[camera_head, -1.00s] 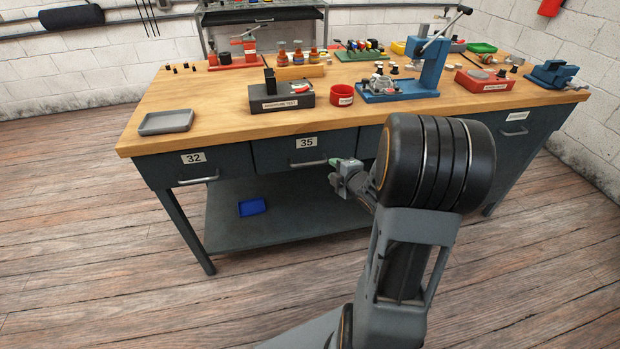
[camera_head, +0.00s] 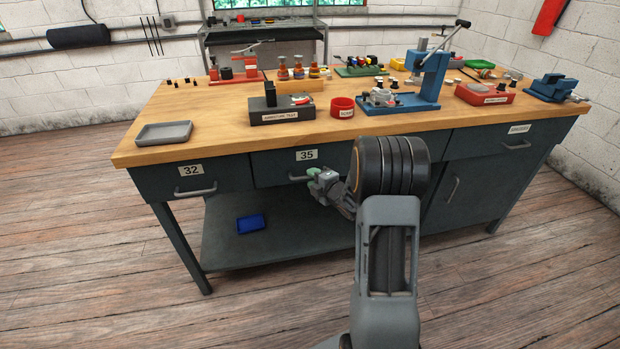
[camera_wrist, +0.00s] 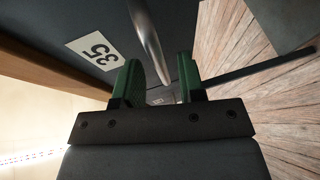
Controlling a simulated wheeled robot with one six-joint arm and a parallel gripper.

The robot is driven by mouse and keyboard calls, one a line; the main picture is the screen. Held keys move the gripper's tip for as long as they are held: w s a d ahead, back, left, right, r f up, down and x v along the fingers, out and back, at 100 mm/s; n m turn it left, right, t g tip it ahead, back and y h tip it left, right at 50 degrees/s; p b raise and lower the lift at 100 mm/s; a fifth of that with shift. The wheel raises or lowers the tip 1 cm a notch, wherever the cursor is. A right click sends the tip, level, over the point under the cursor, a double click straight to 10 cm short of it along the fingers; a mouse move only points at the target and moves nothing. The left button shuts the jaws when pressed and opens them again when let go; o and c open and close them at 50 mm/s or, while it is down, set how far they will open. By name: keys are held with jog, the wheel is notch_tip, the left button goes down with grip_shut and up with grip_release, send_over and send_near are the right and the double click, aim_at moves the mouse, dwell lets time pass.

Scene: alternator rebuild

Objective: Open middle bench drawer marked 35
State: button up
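The drawer marked 35 (camera_head: 276,167) is the middle drawer in the bench front, and it looks closed. Its label shows in the wrist view, at the upper left on the dark drawer front (camera_wrist: 70,30). The metal bar handle (camera_wrist: 148,40) runs down the middle of the wrist view. My gripper (camera_wrist: 160,82) has green-padded fingers, spread apart, with the handle's near end between or just ahead of them. I cannot tell whether they touch it. In the head view my gripper (camera_head: 314,180) is at the handle, hiding its right part.
Drawer 32 (camera_head: 188,182) is closed at the left, and a cupboard door with a handle is at the right. A grey tray (camera_head: 164,133) stands at the bench's left front. A blue tray (camera_head: 250,224) lies on the lower shelf. The wooden floor in front is clear.

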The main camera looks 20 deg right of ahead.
jog(key=shift+x, duration=1)
grip_shut()
